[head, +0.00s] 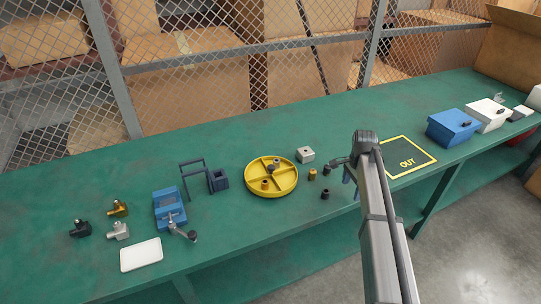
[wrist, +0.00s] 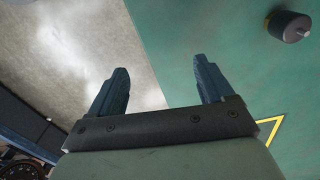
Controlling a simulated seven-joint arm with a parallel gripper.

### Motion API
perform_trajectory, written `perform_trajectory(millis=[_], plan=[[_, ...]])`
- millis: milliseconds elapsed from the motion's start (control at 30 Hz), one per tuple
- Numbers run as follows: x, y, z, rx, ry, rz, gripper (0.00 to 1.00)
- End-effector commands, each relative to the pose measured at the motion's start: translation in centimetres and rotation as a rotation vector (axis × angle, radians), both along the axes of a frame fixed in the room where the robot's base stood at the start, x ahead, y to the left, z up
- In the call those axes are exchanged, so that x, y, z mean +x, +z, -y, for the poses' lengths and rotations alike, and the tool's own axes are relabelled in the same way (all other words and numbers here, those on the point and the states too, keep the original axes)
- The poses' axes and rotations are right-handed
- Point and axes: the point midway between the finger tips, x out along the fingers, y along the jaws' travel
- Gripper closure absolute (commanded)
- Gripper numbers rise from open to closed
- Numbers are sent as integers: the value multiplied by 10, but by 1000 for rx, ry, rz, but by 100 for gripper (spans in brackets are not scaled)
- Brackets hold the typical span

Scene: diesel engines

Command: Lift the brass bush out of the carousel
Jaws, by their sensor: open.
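The carousel is a round yellow tray (head: 272,195) with dividers, near the middle of the green bench in the head view. A small brownish, brass-looking bush (head: 265,184) stands in its front-left part. A darker, greyish piece (head: 276,161) is near its back. Another brass-coloured bush (head: 312,174) stands on the bench, just right of the carousel. My gripper (head: 349,175) is right of the carousel, near the bench's front edge, partly hidden by my arm. In the wrist view its two blue fingers (wrist: 162,75) are apart with nothing between them.
A dark cylinder (wrist: 288,26) shows in the wrist view. A pale block (head: 306,155) is behind. The OUT square (head: 407,162) and blue box (head: 453,128) are right; a blue fixture (head: 168,208) is left.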

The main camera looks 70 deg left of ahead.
Motion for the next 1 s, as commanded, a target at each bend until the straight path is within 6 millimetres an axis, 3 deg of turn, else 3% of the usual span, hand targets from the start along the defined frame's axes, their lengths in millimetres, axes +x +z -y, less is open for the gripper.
perform_trajectory(millis=[33,300,533,700,1000], plan=[[-22,10,-23,3,18,1,19],[-139,57,-110,7,81,-1,19],[-226,91,-156,9,121,-3,19],[-260,102,-169,10,135,-4,19],[-267,95,-171,8,136,-4,19]])
